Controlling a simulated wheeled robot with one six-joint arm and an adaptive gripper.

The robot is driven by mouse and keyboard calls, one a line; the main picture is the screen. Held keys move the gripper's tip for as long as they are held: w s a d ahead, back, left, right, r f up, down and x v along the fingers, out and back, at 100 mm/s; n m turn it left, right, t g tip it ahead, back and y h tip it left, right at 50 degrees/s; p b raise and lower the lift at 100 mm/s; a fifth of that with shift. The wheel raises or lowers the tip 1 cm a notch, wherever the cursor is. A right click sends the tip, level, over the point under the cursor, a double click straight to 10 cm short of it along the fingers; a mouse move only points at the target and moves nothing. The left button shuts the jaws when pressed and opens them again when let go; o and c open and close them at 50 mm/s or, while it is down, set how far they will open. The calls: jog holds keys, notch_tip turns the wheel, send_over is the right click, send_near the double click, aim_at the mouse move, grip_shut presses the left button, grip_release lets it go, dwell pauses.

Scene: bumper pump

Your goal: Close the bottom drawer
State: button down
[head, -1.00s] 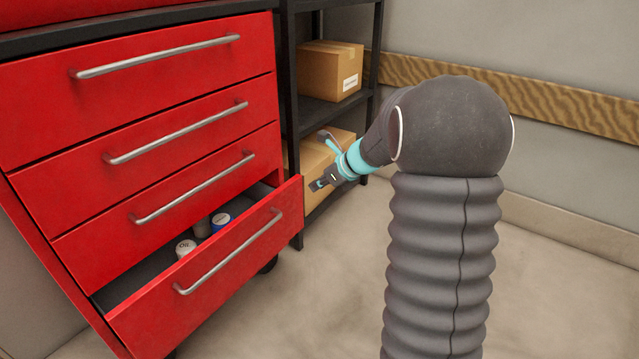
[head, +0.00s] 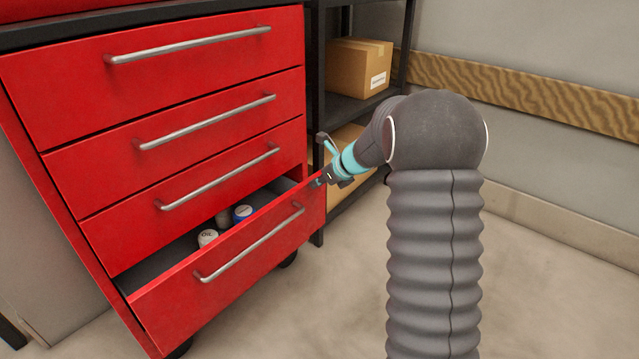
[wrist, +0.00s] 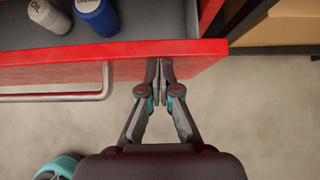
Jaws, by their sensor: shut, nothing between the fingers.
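The red bottom drawer (head: 239,275) of the tool cabinet stands pulled open in the head view. Its silver bar handle (head: 250,244) runs along the front. In the wrist view the drawer front (wrist: 60,73) crosses the picture, with its handle (wrist: 55,96) at the left. My gripper (head: 317,183) is at the drawer's right upper corner in the head view. In the wrist view my gripper (wrist: 160,68) is shut and empty, its fingertips overlapping the drawer front near its right end. I cannot tell whether they touch it.
A black shelf (head: 350,107) with cardboard boxes (head: 358,66) stands right of the cabinet. The floor in front (head: 330,310) is clear.

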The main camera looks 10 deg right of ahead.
aim_at(306, 180)
jog(key=w+a+p, duration=0.2)
jog(key=w, duration=0.1)
jog(key=shift+a+r, duration=0.15)
jog(key=shift+w+a+f, duration=0.2)
jog(key=shift+w, duration=0.05)
